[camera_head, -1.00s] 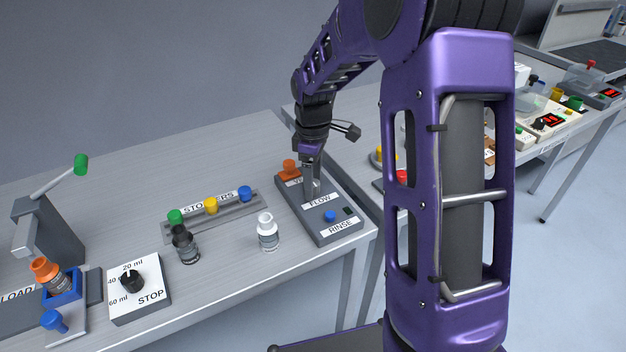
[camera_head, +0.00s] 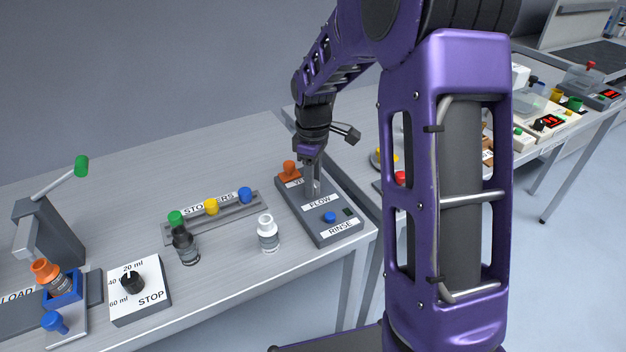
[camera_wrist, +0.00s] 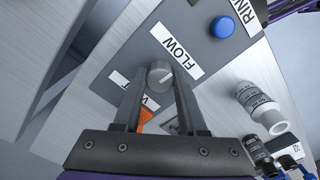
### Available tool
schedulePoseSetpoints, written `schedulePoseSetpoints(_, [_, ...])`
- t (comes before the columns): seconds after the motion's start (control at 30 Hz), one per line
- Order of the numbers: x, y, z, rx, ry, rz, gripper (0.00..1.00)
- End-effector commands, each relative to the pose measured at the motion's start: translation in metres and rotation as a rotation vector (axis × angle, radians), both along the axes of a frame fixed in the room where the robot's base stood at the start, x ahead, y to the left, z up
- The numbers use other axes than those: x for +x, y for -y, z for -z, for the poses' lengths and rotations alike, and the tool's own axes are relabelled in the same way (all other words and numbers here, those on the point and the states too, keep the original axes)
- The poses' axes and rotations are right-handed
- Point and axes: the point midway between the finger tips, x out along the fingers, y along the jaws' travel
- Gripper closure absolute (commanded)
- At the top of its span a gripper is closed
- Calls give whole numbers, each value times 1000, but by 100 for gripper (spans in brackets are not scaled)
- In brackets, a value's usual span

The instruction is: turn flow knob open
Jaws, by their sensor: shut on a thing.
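The flow knob (camera_wrist: 159,76) is a round grey knob with a pale pointer line, next to the white FLOW label (camera_wrist: 177,51) in the wrist view. My gripper (camera_wrist: 160,82) has its two fingers on either side of the knob and is shut on it. In the head view my gripper (camera_head: 312,188) points down onto the dark control panel (camera_head: 352,232), just behind the FLOW label (camera_head: 319,201). The knob is hidden there by the fingers.
On the panel are an orange knob (camera_head: 290,168) and a blue button (camera_head: 330,217) near the RINSE label (camera_head: 341,226). The panel sits near the table's right edge.

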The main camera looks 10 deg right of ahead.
Motion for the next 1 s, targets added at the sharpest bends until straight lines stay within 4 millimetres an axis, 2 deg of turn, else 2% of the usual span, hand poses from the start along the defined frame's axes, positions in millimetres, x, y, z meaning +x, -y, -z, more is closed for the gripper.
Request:
schedulePoseSetpoints(0.27, [0, 0, -2, -1, 1, 208, 100])
schedulePoseSetpoints(1.0, [0, -1, -1, -1, 1, 911, 100])
